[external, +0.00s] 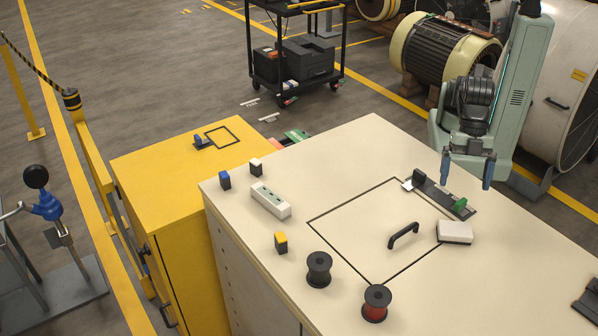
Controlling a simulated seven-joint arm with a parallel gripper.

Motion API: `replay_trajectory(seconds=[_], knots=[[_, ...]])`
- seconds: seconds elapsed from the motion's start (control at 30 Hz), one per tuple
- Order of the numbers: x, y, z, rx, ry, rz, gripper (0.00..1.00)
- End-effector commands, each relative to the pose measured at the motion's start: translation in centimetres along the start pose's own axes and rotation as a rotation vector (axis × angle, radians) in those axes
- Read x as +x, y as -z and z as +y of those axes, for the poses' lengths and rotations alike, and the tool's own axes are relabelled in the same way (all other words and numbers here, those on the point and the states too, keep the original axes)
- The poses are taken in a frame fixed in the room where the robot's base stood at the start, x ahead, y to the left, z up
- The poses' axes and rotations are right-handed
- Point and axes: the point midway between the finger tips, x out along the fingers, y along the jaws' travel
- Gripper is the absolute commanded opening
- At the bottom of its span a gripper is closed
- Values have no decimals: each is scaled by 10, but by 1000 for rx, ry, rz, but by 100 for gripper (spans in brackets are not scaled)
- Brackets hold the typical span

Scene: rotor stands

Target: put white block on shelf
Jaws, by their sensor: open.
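My gripper (466,184) is open and empty, pointing down above the right part of the cream cabinet top. Its two blue fingers are apart. A white rectangular block (455,232) lies on the cabinet top, below the gripper in the picture and not touched by it. A small white-topped, dark-sided block (256,166) stands at the far left of the top; which of the two is the task's white block I cannot tell. A black cart (251,52) with shelves stands on the floor behind; no other shelf is clearly visible.
Near the gripper lies a dark strip (432,192) with a green piece. A black handle (403,235), spools (319,269), a white power strip (270,201), and blue (224,180) and yellow (281,242) blocks share the top. A lower yellow cabinet (165,160) adjoins it.

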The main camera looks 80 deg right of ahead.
Motion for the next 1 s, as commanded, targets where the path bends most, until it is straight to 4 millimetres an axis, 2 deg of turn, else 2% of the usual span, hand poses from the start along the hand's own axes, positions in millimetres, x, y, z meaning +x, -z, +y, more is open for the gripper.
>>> replay_trajectory(seconds=[0.17,0.4,0.53,1.0], knots=[[0,1,0,0,0,-2,100],[-9,17,3,-1,-1,-104,100],[-6,15,3,-1,-1,-127,100],[58,6,2,-1,-1,-127,100]])
